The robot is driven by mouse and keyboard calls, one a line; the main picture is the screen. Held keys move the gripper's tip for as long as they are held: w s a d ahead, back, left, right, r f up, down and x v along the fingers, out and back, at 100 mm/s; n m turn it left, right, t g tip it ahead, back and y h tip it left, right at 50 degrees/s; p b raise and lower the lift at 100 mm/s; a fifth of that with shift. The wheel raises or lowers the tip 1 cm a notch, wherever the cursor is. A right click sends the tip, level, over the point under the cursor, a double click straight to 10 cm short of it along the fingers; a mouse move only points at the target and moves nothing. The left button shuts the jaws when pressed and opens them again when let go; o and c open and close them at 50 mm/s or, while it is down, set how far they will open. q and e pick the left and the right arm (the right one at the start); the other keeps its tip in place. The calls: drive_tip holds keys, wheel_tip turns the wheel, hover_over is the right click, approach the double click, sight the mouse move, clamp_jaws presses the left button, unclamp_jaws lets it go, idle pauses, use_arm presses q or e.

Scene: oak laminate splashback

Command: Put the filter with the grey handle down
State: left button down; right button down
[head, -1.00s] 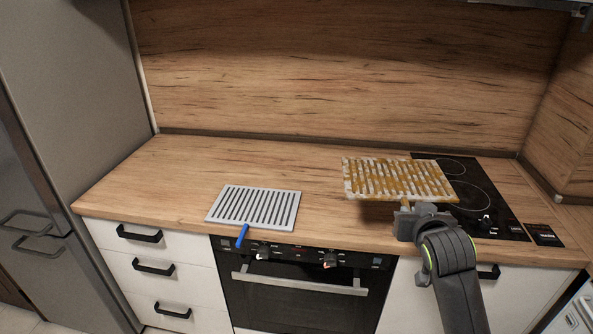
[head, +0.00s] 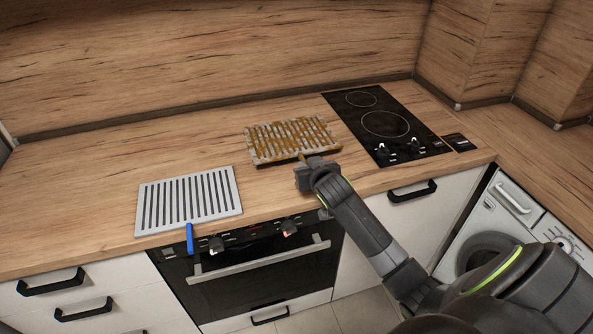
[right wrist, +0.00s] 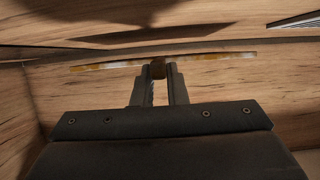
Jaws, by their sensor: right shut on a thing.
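A flat slotted filter (head: 292,140) stained yellow-brown is over the counter, left of the hob, in the head view. My right gripper (head: 308,168) is shut on its short handle at the near edge. The handle looks brownish; little of it shows between the fingers. In the right wrist view the filter (right wrist: 205,58) is seen nearly edge-on, with its handle (right wrist: 158,68) between my fingertips. It looks about level and close above the counter; I cannot tell if any edge touches. My left gripper is not in view.
A clean grey slotted filter (head: 190,200) with a blue handle (head: 190,239) lies at the counter's front edge, left of the held one. A black hob (head: 385,124) is to the right. Bare counter (head: 95,175) lies left and behind. The splashback (head: 220,50) stands behind.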

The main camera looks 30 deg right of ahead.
drive_tip(key=shift+w+a+f, duration=0.1)
drive_tip(key=shift+f, duration=2.05)
drive_tip(key=c, duration=1.9)
unclamp_jaws()
drive_tip(key=shift+f, duration=0.2)
drive_tip(key=o, duration=0.4)
drive_tip(key=shift+o, duration=0.2)
drive_tip(key=shift+r, duration=0.1)
drive_tip(key=shift+r, duration=0.15)
drive_tip(key=shift+s+a+r, duration=0.15)
drive_tip(key=shift+s, duration=0.4)
drive_tip(key=v, duration=1)
drive_tip(key=shift+s+r, duration=0.15)
drive_tip(key=shift+s, duration=0.2)
